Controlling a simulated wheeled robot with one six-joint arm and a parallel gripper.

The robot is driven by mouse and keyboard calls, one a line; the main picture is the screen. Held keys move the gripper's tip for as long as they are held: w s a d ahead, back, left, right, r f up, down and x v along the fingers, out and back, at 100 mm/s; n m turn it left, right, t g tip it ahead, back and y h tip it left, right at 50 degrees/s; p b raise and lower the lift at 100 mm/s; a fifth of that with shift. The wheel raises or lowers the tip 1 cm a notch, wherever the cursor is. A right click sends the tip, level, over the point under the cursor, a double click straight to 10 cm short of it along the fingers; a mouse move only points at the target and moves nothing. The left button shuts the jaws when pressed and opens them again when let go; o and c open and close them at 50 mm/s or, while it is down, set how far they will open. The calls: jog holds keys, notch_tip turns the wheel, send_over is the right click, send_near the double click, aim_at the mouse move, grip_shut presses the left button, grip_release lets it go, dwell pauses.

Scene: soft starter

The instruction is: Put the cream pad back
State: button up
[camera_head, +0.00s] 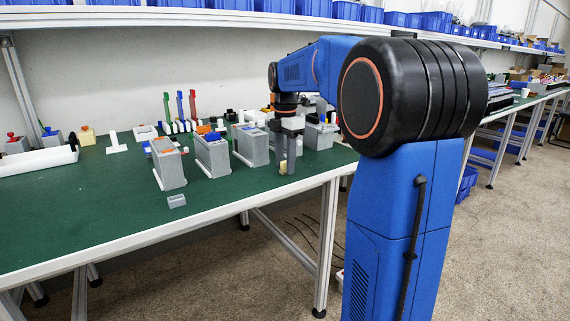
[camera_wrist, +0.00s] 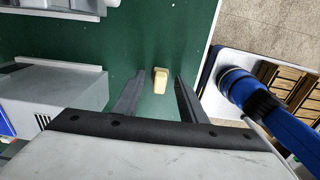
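The cream pad (camera_wrist: 160,80) is a small pale block lying on the green bench top. In the wrist view it appears between the tips of my gripper (camera_wrist: 157,90), with green surface showing on both sides of it. My gripper's two dark fingers are open and apart from it. In the head view my gripper (camera_head: 287,163) points down near the bench's front edge, and the cream pad (camera_head: 282,168) shows partly beside its fingertips. I cannot tell the exact height of the fingertips above the bench.
Grey box-shaped units (camera_head: 212,154) stand to the left of my gripper, one (camera_wrist: 62,100) close by in the wrist view. A small grey block (camera_head: 176,201) lies in front. The green bench (camera_head: 90,215) is clear at front left; its edge is close on the right.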

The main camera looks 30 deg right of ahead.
aim_at(285, 161)
notch_tip(285, 161, up, 12)
jog(key=shift+f, duration=0.2)
jog(key=s+a+f+m+t, duration=0.1)
jog(key=s+a+f+m, duration=0.4)
jog(key=s+f, duration=0.3)
jog(key=s+a+f+m+t, duration=0.2)
jog(key=s+a+f+m, duration=0.3)
jog(key=s, duration=0.7)
jog(key=s+a+f+m+t, duration=0.1)
jog(key=s+a+f+m, duration=0.4)
jog(key=s+f+m, duration=0.3)
notch_tip(285, 161, down, 4)
jog(key=shift+s+a+r+t, duration=0.1)
jog(key=shift+s+a+t, duration=0.3)
jog(key=shift+s, duration=0.7)
